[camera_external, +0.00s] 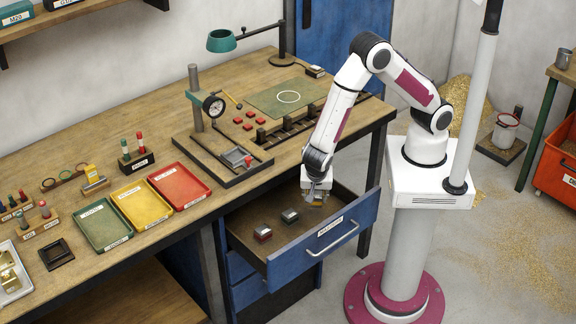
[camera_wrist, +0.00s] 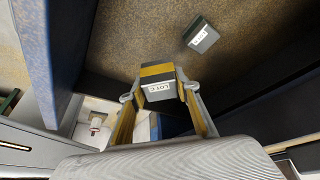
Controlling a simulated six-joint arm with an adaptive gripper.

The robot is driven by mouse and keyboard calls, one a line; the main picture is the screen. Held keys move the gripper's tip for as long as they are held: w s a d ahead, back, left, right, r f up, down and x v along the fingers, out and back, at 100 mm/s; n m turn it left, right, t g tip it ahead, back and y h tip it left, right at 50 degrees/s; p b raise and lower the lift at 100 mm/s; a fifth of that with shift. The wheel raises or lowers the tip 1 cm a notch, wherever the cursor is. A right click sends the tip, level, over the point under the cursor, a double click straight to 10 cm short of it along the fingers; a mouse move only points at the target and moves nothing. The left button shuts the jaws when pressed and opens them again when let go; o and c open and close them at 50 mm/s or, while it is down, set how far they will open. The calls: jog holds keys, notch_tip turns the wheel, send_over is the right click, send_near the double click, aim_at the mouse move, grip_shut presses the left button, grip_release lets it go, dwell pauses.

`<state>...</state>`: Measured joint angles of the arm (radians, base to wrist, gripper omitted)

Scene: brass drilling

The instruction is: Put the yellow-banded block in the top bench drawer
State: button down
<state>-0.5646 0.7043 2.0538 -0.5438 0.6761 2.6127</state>
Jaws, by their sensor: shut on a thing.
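The yellow-banded block (camera_wrist: 157,82) is dark with a yellow band and a white label. My gripper (camera_wrist: 158,104) is shut on it, a finger on each side. In the external view my gripper (camera_external: 316,188) points down over the inner right part of the open top bench drawer (camera_external: 290,267), and the block (camera_external: 316,203) shows only partly below the fingers. The drawer has a blue front, a label and a pale handle. I cannot tell whether the block touches the drawer floor.
A red-banded block (camera_external: 263,233) and a grey-topped block (camera_external: 289,215) lie in the drawer. The grey-topped block also shows in the wrist view (camera_wrist: 201,35). The drawer's walls surround my gripper. The bench top (camera_external: 150,105) behind holds trays, a gauge stand and a lamp.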

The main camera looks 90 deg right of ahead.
notch_tip(320, 180, down, 8)
jog(key=shift+r, duration=0.2)
jog(key=shift+d+r, duration=0.15)
jog(key=shift+d, duration=1.85)
jog(key=shift+d, duration=0.1)
jog(key=shift+d, duration=0.6)
jog(key=shift+d+f, duration=0.2)
jog(key=shift+d, duration=0.45)
jog(key=shift+d+f, duration=0.2)
jog(key=shift+d, duration=0.45)
jog(key=shift+f, duration=0.2)
jog(key=shift+f, duration=0.1)
jog(key=c, duration=1.5)
grip_release()
